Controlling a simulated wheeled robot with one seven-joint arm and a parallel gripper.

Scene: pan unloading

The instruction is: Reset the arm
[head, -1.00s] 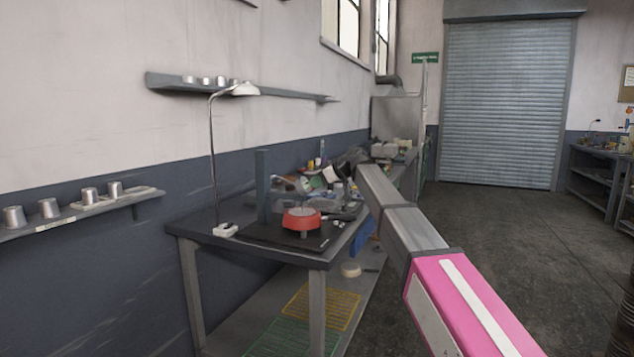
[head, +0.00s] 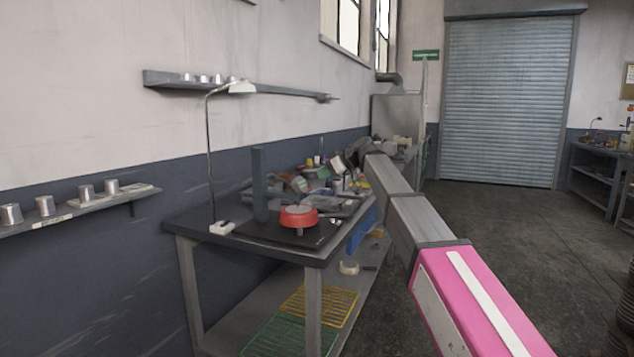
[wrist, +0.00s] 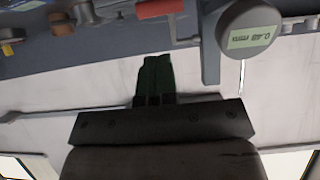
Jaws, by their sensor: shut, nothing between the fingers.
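My arm, with a pink link and grey segments, reaches from the lower right of the head view toward the workbench. My gripper (wrist: 154,80) shows in the wrist view as two dark green fingers side by side, shut with nothing between them. In the head view I cannot clearly make out its fingers beyond the far end of the arm. A red round pan (head: 298,216) sits on a black mat (head: 270,232) on the workbench (head: 190,222), apart from my arm.
A desk lamp (head: 209,150) and a dark upright post (head: 260,185) stand on the bench, with clutter behind. Wall shelves (head: 160,80) hold metal cups. A round gauge (wrist: 249,28) shows close in the wrist view. The floor (head: 480,220) right of the bench is open.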

